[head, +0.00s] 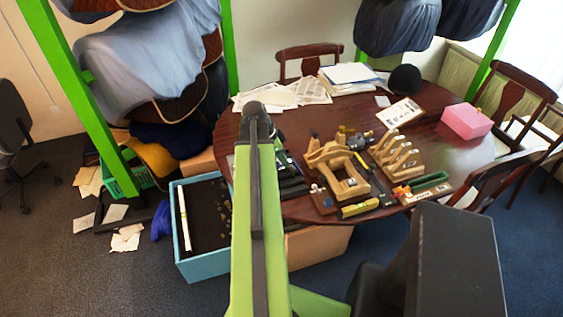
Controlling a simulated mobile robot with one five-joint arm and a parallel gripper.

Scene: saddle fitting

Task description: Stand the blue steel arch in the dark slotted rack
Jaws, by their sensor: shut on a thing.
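A dark, low piece with several parallel bars or slots (291,181) lies on the near left part of the table, just right of my arm; it looks like the dark slotted rack, partly covered by the arm. I cannot make out the blue steel arch; it may be hidden behind my arm. My green arm reaches up the middle of the picture to a dark rounded joint over the table's left side. My gripper cannot be seen beyond or below that joint.
The oval table (450,150) also holds a wooden arch-shaped stand (345,182), a pale slotted wooden rack (397,157), a green tray (425,187), papers (350,74) and a pink box (466,121). A blue bin (206,268) stands at the left. Chairs surround the table.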

